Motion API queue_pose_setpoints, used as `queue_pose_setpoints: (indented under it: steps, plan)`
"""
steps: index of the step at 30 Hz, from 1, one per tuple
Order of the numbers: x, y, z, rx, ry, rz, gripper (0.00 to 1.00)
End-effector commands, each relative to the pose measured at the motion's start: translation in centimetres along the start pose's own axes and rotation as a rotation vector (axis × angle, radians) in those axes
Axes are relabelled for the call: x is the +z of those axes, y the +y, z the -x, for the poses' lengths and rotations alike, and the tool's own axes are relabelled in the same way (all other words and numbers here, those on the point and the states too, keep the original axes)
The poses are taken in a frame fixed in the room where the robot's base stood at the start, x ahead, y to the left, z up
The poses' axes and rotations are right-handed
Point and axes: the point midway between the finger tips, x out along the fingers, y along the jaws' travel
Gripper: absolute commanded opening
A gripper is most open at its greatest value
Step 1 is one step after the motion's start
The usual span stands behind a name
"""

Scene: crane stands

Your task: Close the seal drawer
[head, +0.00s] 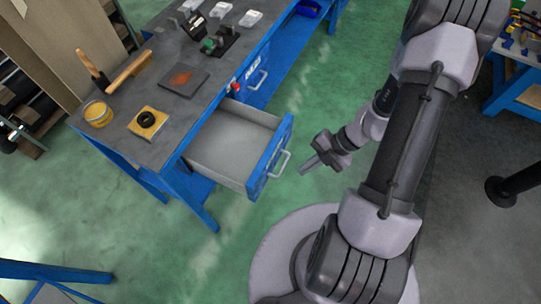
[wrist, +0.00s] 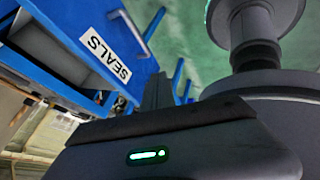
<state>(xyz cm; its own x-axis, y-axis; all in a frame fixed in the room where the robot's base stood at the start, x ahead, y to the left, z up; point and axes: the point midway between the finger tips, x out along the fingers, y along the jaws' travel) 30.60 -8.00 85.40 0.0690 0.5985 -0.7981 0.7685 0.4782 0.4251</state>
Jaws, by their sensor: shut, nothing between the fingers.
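The seal drawer (head: 232,146) hangs pulled out from the blue workbench, its grey inside looking empty in the head view. Its blue front (head: 268,160) carries a pale bar handle (head: 281,164). In the wrist view the drawer front (wrist: 70,18) bears a white "SEALS" label (wrist: 105,45) and looks tilted. My gripper (head: 309,166) is shut and empty, a little to the right of the handle with a visible gap. Its fingers also show in the wrist view (wrist: 158,91), in front of the blue bench parts.
Another blue drawer (head: 257,82) sits beyond. Green floor (head: 310,210) is clear around my gripper.

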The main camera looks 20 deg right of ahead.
Motion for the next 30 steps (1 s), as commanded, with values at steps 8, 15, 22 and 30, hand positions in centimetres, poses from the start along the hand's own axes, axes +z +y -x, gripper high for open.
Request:
queue_pose_setpoints:
  steps: [8,15,22,30]
  plan:
    - [0.2,-0.3,-5.5,-0.003,0.004,0.000,0.00]
    - [0.1,-0.3,-10.7,-0.004,0.004,0.004,0.00]
    - [0.0,2.9,-11.6,-0.003,0.002,0.007,0.00]
    - [-0.1,3.6,-11.7,-0.002,0.001,0.004,0.00]
